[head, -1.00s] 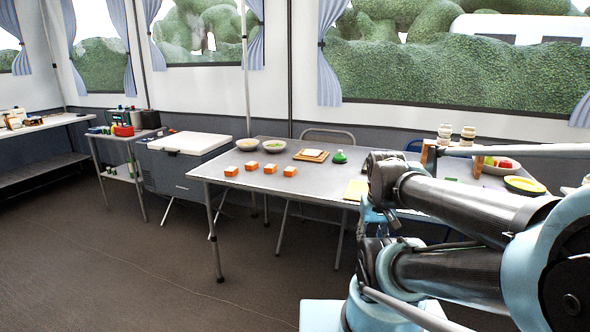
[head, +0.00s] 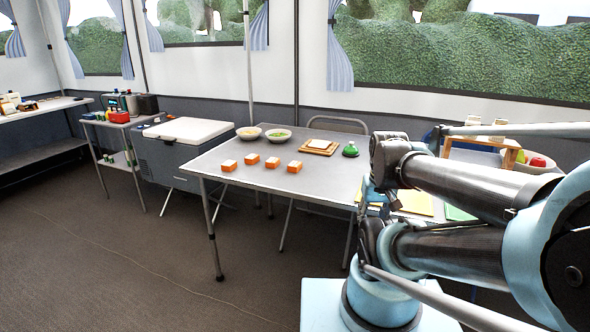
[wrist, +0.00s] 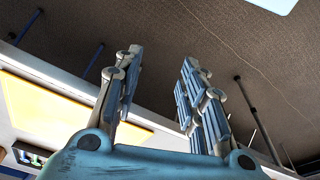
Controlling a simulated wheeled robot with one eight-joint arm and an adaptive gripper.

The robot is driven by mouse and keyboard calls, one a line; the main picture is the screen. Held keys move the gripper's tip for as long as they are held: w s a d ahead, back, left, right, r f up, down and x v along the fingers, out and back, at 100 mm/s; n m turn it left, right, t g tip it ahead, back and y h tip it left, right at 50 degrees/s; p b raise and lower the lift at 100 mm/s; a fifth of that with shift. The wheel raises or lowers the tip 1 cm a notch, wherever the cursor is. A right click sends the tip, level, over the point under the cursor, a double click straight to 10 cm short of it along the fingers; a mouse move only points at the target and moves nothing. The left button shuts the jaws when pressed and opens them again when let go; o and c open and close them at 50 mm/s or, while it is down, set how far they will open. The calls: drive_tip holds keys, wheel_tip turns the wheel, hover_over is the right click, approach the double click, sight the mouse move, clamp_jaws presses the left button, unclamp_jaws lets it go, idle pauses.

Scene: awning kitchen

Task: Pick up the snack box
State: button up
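Several small orange boxes with white tops stand apart on the grey table in the head view: a left one (head: 229,165), one behind it (head: 251,159), one to the right (head: 272,163) and a rightmost one (head: 295,167). I cannot tell which thing the task calls the snack box. My gripper (wrist: 161,58) is open in the wrist view, with its two blue-grey fingers apart and nothing between them. Dark floor shows beyond them. In the head view my arm fills the right side, and the gripper cannot be made out there.
The table (head: 240,195) also holds two bowls (head: 278,135), a wooden board (head: 318,147) and a green item (head: 350,150). A chair (head: 338,123) stands behind it. A white-lidded cooler (head: 187,130) and a small shelf stand left. Floor in front is clear.

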drive_tip(key=o, duration=0.6)
drive_tip(key=shift+a+r+n, duration=0.2)
drive_tip(key=shift+r+n, duration=0.1)
drive_tip(key=shift+r, duration=0.6)
wheel_tip(320, 180, up, 14)
drive_tip(key=f+n+y, duration=0.1)
drive_tip(key=n+y, duration=0.3)
drive_tip(key=n, duration=0.9)
hover_over(295, 164)
drive_tip(key=s+d, duration=0.2)
drive_tip(key=d, duration=0.5)
drive_tip(key=shift+g, duration=0.3)
drive_tip(key=x, duration=1.1)
drive_tip(key=a+x, duration=0.1)
drive_tip(key=x, duration=0.4)
